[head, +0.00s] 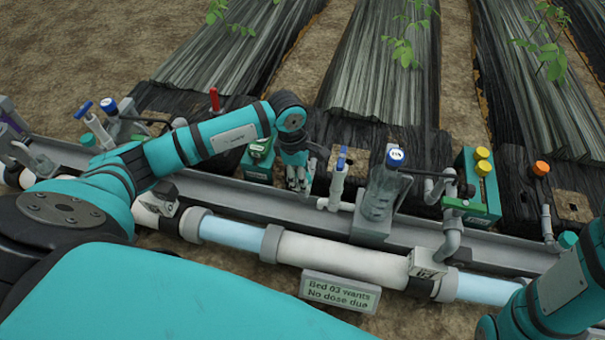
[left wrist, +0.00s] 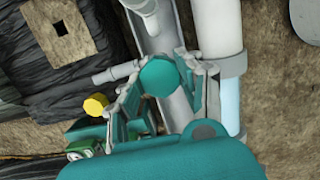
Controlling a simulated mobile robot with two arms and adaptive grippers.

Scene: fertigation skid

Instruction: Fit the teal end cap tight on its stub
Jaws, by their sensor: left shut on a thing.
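My left gripper (head: 298,184) is over the grey channel, between the green-lidded box and the blue-handled valve. In the left wrist view my left gripper (left wrist: 166,82) is shut on the teal end cap (left wrist: 159,75), whose round face shows between the fingers. The cap cannot be made out in the head view. I cannot tell whether this is the cap's stub. My right gripper is out of view.
A blue-handled valve (head: 338,178) and a clear grey vessel (head: 381,193) stand right of the left gripper. The main pipe (head: 335,257) runs along the front, with a sign (head: 340,293) before it. A red-handled valve (head: 214,99) stands behind my left arm.

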